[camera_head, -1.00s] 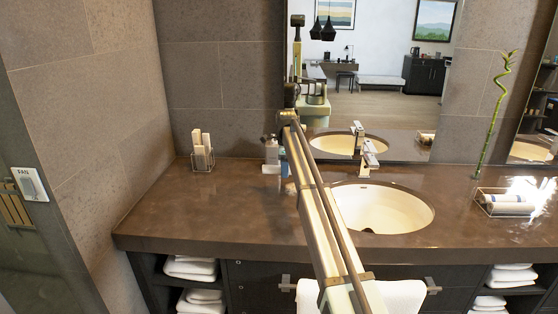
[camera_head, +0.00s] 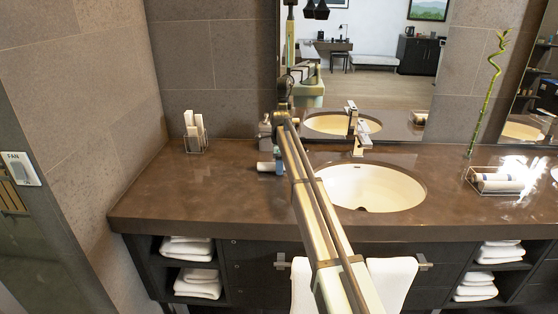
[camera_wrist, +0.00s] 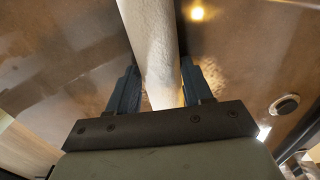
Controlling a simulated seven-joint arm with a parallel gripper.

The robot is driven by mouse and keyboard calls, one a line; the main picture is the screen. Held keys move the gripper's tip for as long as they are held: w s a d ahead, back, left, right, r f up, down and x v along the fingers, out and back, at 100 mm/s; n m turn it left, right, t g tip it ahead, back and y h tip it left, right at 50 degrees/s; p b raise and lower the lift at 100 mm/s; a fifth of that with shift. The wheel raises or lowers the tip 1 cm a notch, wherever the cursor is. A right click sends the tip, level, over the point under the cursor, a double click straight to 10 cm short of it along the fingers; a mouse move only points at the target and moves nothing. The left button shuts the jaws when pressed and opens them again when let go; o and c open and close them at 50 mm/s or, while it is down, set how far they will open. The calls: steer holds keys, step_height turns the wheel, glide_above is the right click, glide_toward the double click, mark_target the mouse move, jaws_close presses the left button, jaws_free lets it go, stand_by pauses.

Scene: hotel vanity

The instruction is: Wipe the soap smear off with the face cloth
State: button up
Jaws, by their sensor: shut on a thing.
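My gripper (camera_wrist: 160,70) is shut on a white rolled face cloth (camera_wrist: 153,35), with one dark blue finger on each side of it. In the head view a white end of the cloth (camera_head: 264,167) shows left of a blue finger (camera_head: 280,167), low over or on the brown counter (camera_head: 220,200), left of the sink. I cannot tell whether the cloth touches the counter. My arm hides part of the gripper. A hazy pale patch (camera_wrist: 85,55) shows on the brown surface in the wrist view; I cannot tell smear from reflection.
A wire holder with white rolls (camera_head: 195,138) stands at the back left. A dispenser (camera_head: 264,130) stands behind my gripper. The sink (camera_head: 370,187) and faucet (camera_head: 360,140) are to the right, and a tray of rolls (camera_head: 497,181) lies further right. The counter's front left is clear.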

steer(key=shift+d, duration=3.25)
steer(key=shift+w+d, duration=0.1)
steer(key=shift+w, duration=0.9)
steer(key=shift+s+a, duration=0.15)
steer(key=shift+a, duration=3.4)
steer(key=shift+w, duration=0.9)
steer(key=shift+s+d, duration=0.1)
steer(key=shift+d, duration=3.3)
steer(key=shift+w+d, duration=0.15)
steer(key=shift+w, duration=0.85)
steer(key=shift+s+a, duration=0.15)
steer(key=shift+a, duration=3.45)
steer(key=shift+d+r, duration=0.1)
steer(key=shift+r, duration=3.95)
